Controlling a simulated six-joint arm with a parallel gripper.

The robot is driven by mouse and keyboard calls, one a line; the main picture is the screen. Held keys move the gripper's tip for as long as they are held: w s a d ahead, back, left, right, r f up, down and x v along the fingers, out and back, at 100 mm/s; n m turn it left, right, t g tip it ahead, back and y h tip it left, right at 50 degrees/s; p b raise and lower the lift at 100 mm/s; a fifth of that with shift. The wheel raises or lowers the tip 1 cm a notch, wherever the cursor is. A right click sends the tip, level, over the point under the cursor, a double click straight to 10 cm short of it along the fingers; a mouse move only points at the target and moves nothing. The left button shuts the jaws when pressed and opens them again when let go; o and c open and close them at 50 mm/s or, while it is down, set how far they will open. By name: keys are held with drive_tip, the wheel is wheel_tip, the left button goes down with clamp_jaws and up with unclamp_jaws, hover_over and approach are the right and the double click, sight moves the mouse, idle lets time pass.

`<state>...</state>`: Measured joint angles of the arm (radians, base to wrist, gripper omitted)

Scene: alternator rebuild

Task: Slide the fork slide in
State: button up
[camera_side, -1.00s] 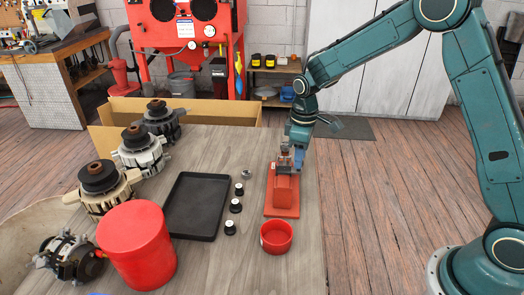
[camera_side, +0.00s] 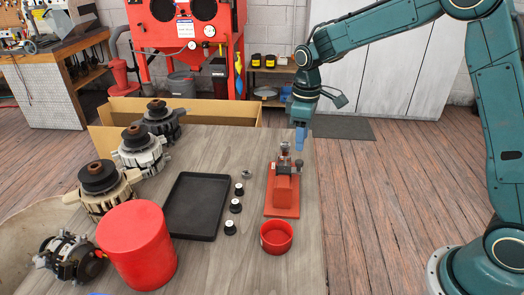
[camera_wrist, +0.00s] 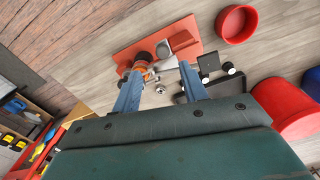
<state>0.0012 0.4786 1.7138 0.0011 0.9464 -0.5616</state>
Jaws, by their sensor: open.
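A red fixture (camera_side: 282,205) stands on the right part of the table, with a raised red block on its plate. A small metal mechanism (camera_side: 285,158) sits at the fixture's far end. In the wrist view it shows grey metal and a copper-coloured round part (camera_wrist: 142,57). I cannot tell which of its grey pieces is the fork slide. My gripper (camera_side: 300,140) is above and right of the mechanism in the side view, apart from it. In the wrist view its two blue fingers (camera_wrist: 161,84) are spread and hold nothing.
A black tray (camera_side: 197,233), several small black-and-white parts (camera_side: 235,206) and a small silver piece (camera_side: 249,174) lie left of the fixture. A red bowl (camera_side: 276,236) stands in front. A red canister (camera_side: 137,247) and several alternators (camera_side: 143,150) are at the left.

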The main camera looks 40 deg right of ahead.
wheel_tip(320, 180, up, 7)
drive_tip(key=shift+r, duration=0.2)
idle(0.3)
drive_tip(key=s+r+m+t, duration=0.3)
drive_tip(key=s+r, duration=0.5)
drive_tip(key=s, duration=0.6)
drive_tip(key=s+f+m+t, duration=0.2)
drive_tip(key=s+m, duration=0.1)
drive_tip(key=s, duration=1.2)
drive_tip(key=shift+f+t, duration=0.15)
drive_tip(key=shift+t, duration=0.15)
